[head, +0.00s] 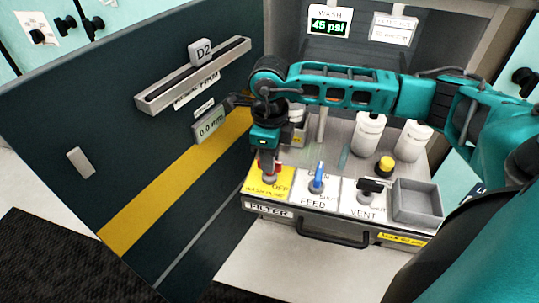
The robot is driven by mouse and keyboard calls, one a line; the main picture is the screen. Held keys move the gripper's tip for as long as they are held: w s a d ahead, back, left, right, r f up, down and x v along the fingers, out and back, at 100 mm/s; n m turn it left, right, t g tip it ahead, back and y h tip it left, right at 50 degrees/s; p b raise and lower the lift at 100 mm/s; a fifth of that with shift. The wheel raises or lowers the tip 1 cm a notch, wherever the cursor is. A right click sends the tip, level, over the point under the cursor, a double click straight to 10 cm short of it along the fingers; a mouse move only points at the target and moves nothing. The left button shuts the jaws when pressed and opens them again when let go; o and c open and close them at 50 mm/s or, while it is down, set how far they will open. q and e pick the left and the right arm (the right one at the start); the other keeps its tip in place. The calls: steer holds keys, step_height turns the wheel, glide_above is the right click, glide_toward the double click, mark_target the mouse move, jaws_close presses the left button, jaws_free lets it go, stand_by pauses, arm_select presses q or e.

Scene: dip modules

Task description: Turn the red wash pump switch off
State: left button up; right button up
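The red wash pump switch (278,169) stands on a yellow plate (262,187) at the left end of the panel. The plate reads "OFF" at its right, with "WASH PUMP" along its front. My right gripper (268,168) points down over the switch, its fingers at the red part. The gripper hides most of the switch, so its position and whether the fingers are closed on it cannot be told. My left gripper is not in view.
A blue FEED handle (318,178) and a black VENT handle (372,186) stand to the right, then an empty grey tray (416,203). White bottles (368,134) and a yellow knob (384,166) are behind. The dark door (130,150) stands close on the left. The WASH display (329,25) reads 45 psi.

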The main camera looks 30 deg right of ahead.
steer(key=o, duration=0.3)
step_height(320, 180, up, 13)
steer(key=shift+f+p, duration=0.1)
steer(key=shift+p, duration=0.9)
